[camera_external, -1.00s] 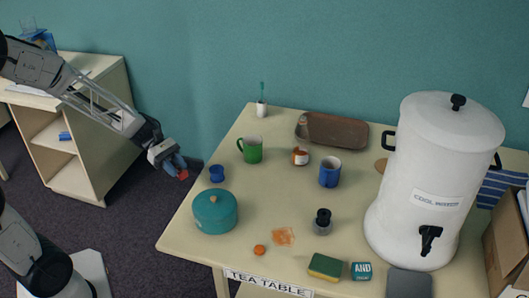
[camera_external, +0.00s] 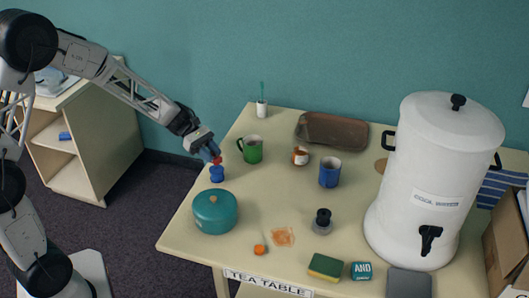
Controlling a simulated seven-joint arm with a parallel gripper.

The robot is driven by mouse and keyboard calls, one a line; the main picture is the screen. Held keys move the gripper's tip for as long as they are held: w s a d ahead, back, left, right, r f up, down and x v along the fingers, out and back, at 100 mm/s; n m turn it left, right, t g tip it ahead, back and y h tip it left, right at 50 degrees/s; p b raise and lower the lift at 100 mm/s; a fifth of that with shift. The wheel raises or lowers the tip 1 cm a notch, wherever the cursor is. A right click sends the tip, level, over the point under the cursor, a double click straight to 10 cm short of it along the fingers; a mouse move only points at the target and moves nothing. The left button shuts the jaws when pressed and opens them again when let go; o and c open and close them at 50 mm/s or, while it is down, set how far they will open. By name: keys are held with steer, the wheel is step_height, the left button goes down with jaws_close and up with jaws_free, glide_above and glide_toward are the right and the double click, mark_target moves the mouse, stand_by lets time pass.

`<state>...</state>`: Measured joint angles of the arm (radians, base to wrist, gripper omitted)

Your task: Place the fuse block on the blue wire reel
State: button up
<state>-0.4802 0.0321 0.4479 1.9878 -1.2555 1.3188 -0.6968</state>
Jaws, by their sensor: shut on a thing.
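The blue wire reel (camera_external: 217,175) stands on the table near its left edge, behind the teal pot. My gripper (camera_external: 212,154) is just above the reel, pointing down and to the right. It is shut on a small red piece, which I take to be the fuse block (camera_external: 217,160). The red piece is over the top of the reel. Whether it touches the reel cannot be told from this view. The gripper fingers hide part of the red piece.
A green mug (camera_external: 252,150) stands close to the right of the gripper. The teal lidded pot (camera_external: 215,213) is in front of the reel. A blue mug (camera_external: 330,172), brown tray (camera_external: 345,131) and large white water urn (camera_external: 430,190) are farther right.

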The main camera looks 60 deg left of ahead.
steer(key=shift+w, duration=0.25)
steer(key=shift+f, duration=0.15)
steer(key=shift+f, duration=1.65)
steer(key=shift+f, duration=0.1)
steer(key=o, duration=0.9)
steer(key=shift+a, duration=0.1)
steer(key=shift+r+v, duration=0.2)
steer(key=shift+v, duration=5.8)
